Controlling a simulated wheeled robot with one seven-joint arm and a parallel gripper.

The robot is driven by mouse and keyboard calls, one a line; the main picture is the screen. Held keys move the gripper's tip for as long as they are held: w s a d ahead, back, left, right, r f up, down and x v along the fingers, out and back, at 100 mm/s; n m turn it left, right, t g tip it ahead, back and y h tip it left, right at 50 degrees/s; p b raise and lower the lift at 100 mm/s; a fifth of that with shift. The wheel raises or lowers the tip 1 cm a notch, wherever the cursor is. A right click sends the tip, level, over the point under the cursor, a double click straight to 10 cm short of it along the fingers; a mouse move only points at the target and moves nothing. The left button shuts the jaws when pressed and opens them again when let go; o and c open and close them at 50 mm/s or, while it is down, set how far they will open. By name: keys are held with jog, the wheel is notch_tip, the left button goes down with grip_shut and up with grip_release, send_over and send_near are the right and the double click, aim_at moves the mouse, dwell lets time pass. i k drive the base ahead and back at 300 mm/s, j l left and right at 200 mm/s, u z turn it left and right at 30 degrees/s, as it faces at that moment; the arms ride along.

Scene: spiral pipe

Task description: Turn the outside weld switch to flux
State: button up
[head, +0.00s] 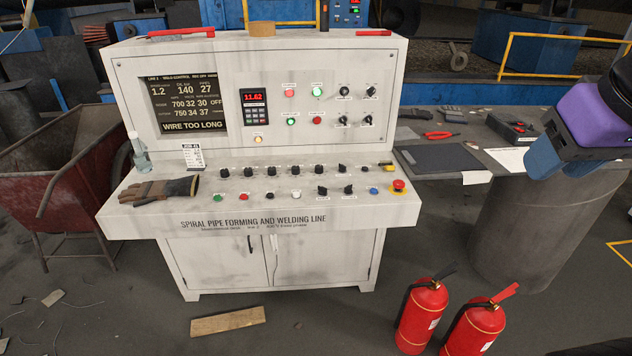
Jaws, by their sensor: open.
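The grey control desk (270,220) stands in the middle of the head view. Its lower sloped panel has a row of black knobs (295,170) and two black switches, one (322,190) beside the other (348,189). The upright panel has several more black knobs at its right (344,91). The labels are too small to read, so I cannot tell which one is the outside weld switch or where it points. The screen (184,105) reads "WIRE TOO LONG" at the bottom. A purple and blue part of my arm is at the right edge; my gripper is not in view.
A glove (160,190), bottle (139,150) and card (193,156) lie or stand at the desk's left. A red emergency button (398,186) is at its right. A side table (470,150) stands right. Two fire extinguishers (422,315) and a plank (228,320) are on the floor.

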aim_at(348, 190)
jog(key=i+j+u, duration=0.1)
jog(key=i+u, duration=0.15)
jog(key=i, duration=0.15)
jog(key=i+u, duration=0.3)
jog(key=i, duration=0.15)
